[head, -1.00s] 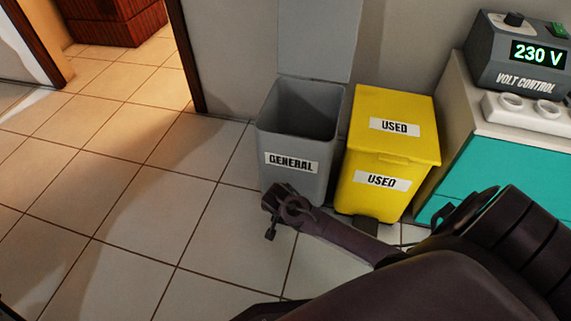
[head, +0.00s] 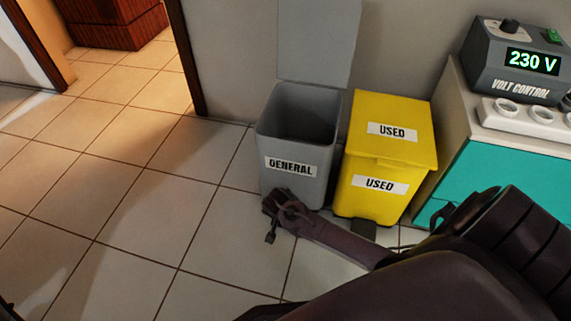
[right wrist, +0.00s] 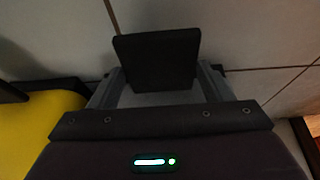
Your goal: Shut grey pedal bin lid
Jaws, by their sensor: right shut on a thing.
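The grey pedal bin (head: 290,185), labelled "GENERAL", stands against the wall. Its lid (head: 316,40) stands upright against the wall behind it, so the bin is open and its dark inside shows. My right gripper (head: 272,214) is low at the front of the grey bin and hides its pedal area in the head view. In the right wrist view a dark flat plate, which looks like the bin's pedal (right wrist: 157,60), sits between the fingers of my right gripper (right wrist: 158,92), which is shut on it. My left gripper is not in view.
A yellow bin (head: 390,150) labelled "USED" stands close on the right, lid shut, with a dark pedal (head: 363,229) at its base. A teal-fronted cabinet (head: 510,185) with a volt control box (head: 520,60) is further right. The tiled floor (head: 130,210) at left is clear.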

